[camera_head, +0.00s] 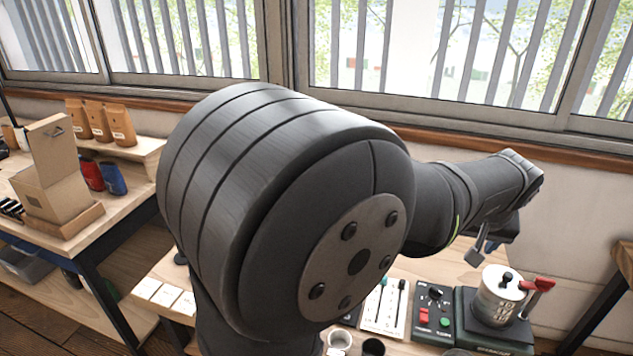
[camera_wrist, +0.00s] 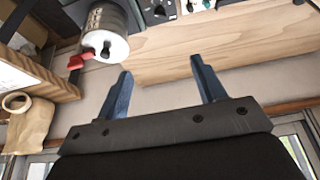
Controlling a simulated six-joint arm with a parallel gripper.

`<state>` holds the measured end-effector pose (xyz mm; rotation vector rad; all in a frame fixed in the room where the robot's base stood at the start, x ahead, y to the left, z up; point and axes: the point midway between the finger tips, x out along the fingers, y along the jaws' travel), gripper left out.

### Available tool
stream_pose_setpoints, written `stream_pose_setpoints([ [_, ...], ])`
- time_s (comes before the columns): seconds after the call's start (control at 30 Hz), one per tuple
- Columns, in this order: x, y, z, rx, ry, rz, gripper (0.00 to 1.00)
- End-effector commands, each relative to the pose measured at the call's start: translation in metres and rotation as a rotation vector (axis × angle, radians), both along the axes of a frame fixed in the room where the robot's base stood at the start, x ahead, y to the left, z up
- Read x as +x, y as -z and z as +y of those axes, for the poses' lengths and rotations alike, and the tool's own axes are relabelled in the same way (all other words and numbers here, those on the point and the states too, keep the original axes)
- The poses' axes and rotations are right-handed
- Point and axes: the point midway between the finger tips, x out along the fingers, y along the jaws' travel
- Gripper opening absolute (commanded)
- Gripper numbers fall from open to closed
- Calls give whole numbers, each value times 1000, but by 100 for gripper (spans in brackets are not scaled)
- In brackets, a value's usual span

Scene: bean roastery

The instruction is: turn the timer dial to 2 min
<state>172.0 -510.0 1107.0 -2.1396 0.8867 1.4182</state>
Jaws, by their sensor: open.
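A dark control box (camera_head: 447,318) with red and green buttons and a black dial (camera_head: 435,293) sits on the wooden bench, left of the metal canister. I take this dial to be the timer dial; its markings are too small to read. In the wrist view the box (camera_wrist: 148,10) shows at the top, cut by the frame edge, with a round black knob (camera_wrist: 160,11). My gripper (camera_wrist: 161,68) is open and empty, apart from the box, above the bench edge and wall side. In the head view one finger (camera_head: 477,249) shows above and behind the box.
A metal canister (camera_head: 497,299) with a red handle stands on a dark base right of the box; it also shows in the wrist view (camera_wrist: 107,40). A white slider panel (camera_head: 384,308) lies left of the box. My arm hides much of the bench.

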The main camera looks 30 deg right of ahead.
Motion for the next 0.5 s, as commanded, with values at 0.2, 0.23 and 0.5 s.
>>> stream_pose_setpoints([
  [0.2,2,3,-3,2,-22,11,35],
  [0.23,4,4,-5,4,-39,19,35],
  [0.5,41,45,-48,36,-428,191,35],
])
